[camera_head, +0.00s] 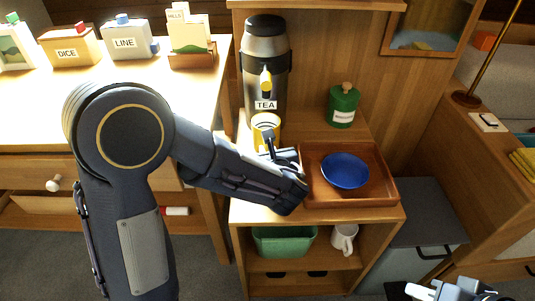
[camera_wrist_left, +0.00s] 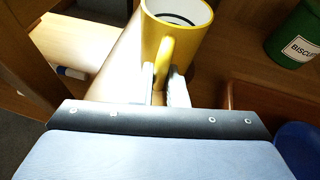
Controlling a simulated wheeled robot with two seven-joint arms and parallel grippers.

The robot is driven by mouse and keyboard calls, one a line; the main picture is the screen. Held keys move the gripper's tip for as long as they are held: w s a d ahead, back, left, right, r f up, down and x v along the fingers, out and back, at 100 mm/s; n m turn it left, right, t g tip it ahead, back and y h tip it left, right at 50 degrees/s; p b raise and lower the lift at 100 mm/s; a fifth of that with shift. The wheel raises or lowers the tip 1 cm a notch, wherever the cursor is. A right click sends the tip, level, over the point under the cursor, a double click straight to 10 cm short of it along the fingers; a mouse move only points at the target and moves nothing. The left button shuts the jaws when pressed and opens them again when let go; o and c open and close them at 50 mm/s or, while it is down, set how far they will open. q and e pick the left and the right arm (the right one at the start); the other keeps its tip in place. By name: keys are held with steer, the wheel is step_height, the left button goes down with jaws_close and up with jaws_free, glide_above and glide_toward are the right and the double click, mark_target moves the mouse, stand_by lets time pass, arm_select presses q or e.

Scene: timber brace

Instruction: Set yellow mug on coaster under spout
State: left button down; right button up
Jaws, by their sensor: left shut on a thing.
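I cannot tell whether the mug touches the surface below. No coaster shows; the mug and my arm cover that spot. My right gripper (camera_head: 455,290) is at the bottom right edge, partly cut off, holding nothing visible.
A wooden tray (camera_head: 390,200) with a blue bowl (camera_head: 345,170) lies right of my left gripper. A green canister (camera_head: 343,106) stands behind it. A green bin (camera_head: 284,241) and a white mug (camera_head: 343,238) are on the shelf below. Labelled boxes stand on the left table.

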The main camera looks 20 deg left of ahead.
arm_select(q)
steer(key=shift+r, duration=0.15)
steer(key=shift+f, duration=0.2)
steer(key=c, duration=1.5)
jaws_free()
steer(key=shift+o, duration=0.2)
